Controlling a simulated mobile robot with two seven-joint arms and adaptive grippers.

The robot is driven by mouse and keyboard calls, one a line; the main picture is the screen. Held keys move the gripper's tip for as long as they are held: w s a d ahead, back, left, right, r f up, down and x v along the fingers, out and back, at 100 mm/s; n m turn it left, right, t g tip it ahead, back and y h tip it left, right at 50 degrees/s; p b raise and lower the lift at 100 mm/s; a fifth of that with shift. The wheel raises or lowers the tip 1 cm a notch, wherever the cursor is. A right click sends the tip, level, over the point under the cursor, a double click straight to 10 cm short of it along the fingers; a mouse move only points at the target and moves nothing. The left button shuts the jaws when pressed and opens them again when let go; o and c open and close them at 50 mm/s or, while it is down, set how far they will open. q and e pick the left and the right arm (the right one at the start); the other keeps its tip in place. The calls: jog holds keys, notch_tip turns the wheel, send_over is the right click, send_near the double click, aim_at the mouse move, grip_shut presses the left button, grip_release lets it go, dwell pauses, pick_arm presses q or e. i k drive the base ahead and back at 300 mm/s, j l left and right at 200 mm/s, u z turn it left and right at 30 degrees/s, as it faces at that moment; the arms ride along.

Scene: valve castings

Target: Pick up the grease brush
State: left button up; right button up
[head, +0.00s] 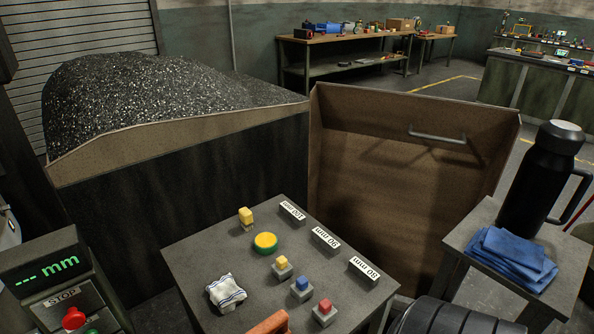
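I cannot make out a grease brush for certain. An orange-brown piece (268,323), like a wooden handle, shows at the bottom edge on the near side of the small grey table (205,258). The rest of it is cut off by the frame, so I cannot tell whether it is the brush. Neither of my grippers can be seen in the head view.
A chip-filled bin (180,150) and brown open bin (400,170) stand behind. Right, a stand holds a black flask (540,180) and blue cloth (512,258).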

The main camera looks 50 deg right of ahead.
aim_at(246, 215)
jog(key=z, duration=1.25)
jog(key=k+j+z, duration=0.1)
jog(key=j+z, duration=0.25)
